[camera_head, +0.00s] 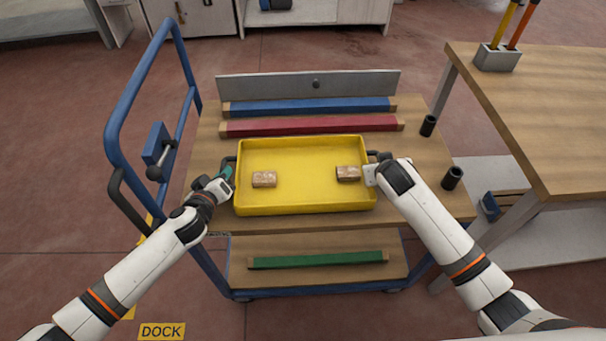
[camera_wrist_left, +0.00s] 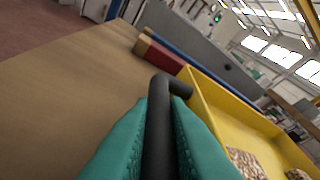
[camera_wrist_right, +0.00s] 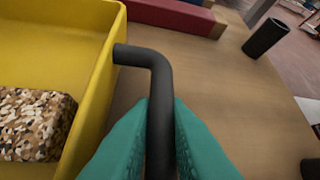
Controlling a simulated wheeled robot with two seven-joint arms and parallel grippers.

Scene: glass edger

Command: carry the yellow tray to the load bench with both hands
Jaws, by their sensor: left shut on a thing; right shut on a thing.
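The yellow tray (camera_head: 305,190) sits on the wooden top of a blue-framed cart, with two speckled brown blocks in it, one at the left (camera_head: 264,179) and one at the right (camera_head: 348,173). My left gripper (camera_head: 227,173) is shut on the tray's black left handle, which shows between the teal fingers in the left wrist view (camera_wrist_left: 158,125). My right gripper (camera_head: 374,172) is shut on the black right handle, seen between the fingers in the right wrist view (camera_wrist_right: 160,120). I cannot tell any gap between tray and cart top.
Red (camera_head: 310,125) and blue (camera_head: 308,106) bars and a grey plate (camera_head: 310,84) lie behind the tray. Two black cups (camera_head: 452,178) stand at the cart's right. A wooden bench (camera_head: 540,110) with a tool holder (camera_head: 497,57) stands right. The blue cart handle (camera_head: 125,105) rises left.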

